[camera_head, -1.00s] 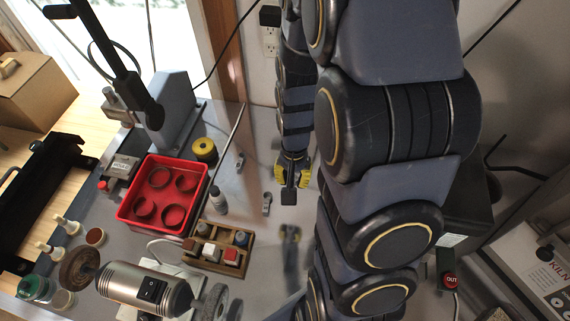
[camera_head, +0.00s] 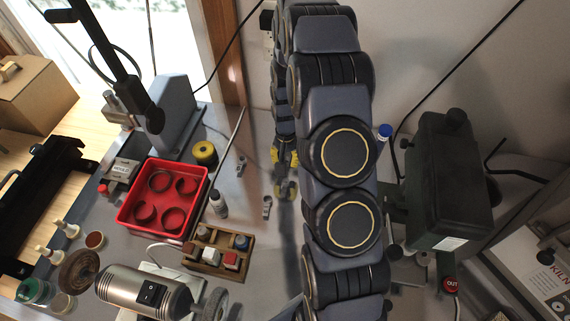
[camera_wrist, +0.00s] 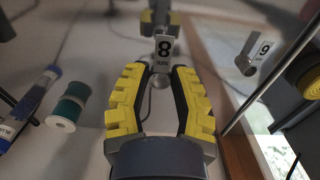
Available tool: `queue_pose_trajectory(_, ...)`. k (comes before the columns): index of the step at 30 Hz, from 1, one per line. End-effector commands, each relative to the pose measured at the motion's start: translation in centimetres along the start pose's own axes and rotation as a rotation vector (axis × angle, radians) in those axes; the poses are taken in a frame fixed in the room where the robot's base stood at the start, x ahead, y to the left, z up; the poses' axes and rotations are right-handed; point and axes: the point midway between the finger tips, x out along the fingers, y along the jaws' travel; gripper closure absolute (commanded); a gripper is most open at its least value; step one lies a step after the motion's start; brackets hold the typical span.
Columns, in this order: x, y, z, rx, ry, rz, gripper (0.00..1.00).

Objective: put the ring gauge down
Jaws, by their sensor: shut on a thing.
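My gripper (camera_head: 284,160) is over the grey metal bench (camera_head: 243,205), towards the wall, partly hidden by my arm in the head view. A similar tagged grey piece (camera_wrist: 258,48) lies to the right in the wrist view.
Small grey pieces (camera_head: 267,207) lie near my gripper. A red tray (camera_head: 126,222), a yellow roll (camera_head: 204,152) and a small bottle (camera_head: 217,203) stand left. A wooden block holder (camera_head: 208,268) is nearer. A green spool (camera_wrist: 66,112) shows in the wrist view.

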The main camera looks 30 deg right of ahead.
Motion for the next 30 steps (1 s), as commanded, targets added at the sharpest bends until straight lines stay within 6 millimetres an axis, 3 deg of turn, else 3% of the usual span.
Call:
queue_pose_trajectory(8, 1.4, -0.4, -1.0, 0.0, -0.001, 0.001, 0.97)
queue_pose_trajectory(15, 4.3, -0.4, -1.0, 0.0, 0.001, 0.0, 0.97)
queue_pose_trajectory(25, 4.6, -0.4, -1.0, 0.0, 0.001, 0.0, 0.97)
queue_pose_trajectory(26, 4.6, -0.4, -1.0, 0.0, 0.0, 0.0, 0.72)
queue_pose_trajectory(27, 4.6, -0.4, -1.0, 0.0, 0.001, 0.0, 0.55)
queue_pose_trajectory(30, 4.5, -0.4, -1.0, 0.0, 0.001, 0.0, 0.52)
